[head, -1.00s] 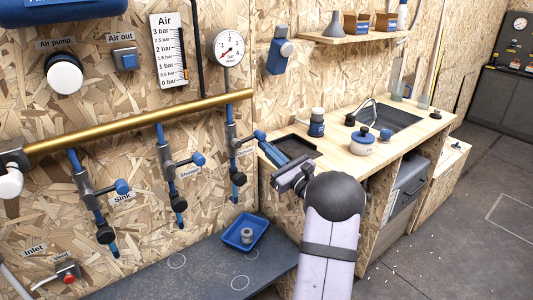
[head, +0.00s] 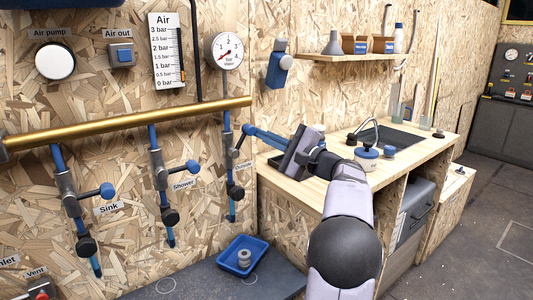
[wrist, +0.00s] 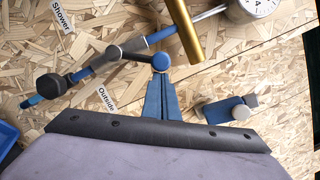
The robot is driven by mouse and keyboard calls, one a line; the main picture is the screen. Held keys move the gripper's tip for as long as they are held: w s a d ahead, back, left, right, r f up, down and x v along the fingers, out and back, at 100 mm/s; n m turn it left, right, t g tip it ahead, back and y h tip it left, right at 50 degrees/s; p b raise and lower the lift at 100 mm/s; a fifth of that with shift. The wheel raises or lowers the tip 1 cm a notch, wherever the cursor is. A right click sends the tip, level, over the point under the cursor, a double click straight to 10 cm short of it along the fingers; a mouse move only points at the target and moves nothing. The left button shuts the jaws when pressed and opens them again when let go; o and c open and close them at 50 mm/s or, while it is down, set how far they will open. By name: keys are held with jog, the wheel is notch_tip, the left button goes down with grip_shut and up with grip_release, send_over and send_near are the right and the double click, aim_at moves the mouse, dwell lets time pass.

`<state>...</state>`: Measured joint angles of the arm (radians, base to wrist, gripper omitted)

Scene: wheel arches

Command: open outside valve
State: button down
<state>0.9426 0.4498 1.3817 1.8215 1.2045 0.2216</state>
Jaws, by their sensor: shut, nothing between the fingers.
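The outside valve (head: 230,146) is on the rightmost thin blue pipe below the brass pipe. Its lever ends in a blue knob (head: 249,129) and slants up and right from the body. In the wrist view, the valve body (wrist: 125,48) is upper left and the knob (wrist: 161,62) is at the fingertips. My gripper (head: 254,132) is shut and empty, its blue fingers reaching left to the knob. In the wrist view, the gripper (wrist: 160,78) tips lie just below the knob; I cannot tell whether they touch it. The "Outside" label (wrist: 107,99) is beside the valve.
The shower valve (head: 160,168) and sink valve (head: 68,185) stand to the left with levers sticking out. A gauge (head: 226,52) hangs above. A blue wall device (head: 278,66) and the wooden counter (head: 330,195) are to the right. A blue tray (head: 243,256) lies below.

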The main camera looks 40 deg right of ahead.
aim_at(252, 127)
jog(key=shift+a+r+n+g+b, duration=0.3)
jog(key=shift+a+r+n+b, duration=0.3)
jog(key=shift+n, duration=0.55)
jog(key=shift+a+r+n+g+b, duration=0.4)
jog(key=shift+a+n+b, duration=0.3)
jog(key=shift+n, duration=0.5)
jog(key=shift+a+r+n+g+b, duration=0.2)
jog(key=shift+a+r+n+b, duration=0.45)
jog(key=shift+n, duration=0.5)
jog(key=b+v, duration=0.3)
jog(key=v, duration=0.7)
jog(key=shift+d, duration=0.15)
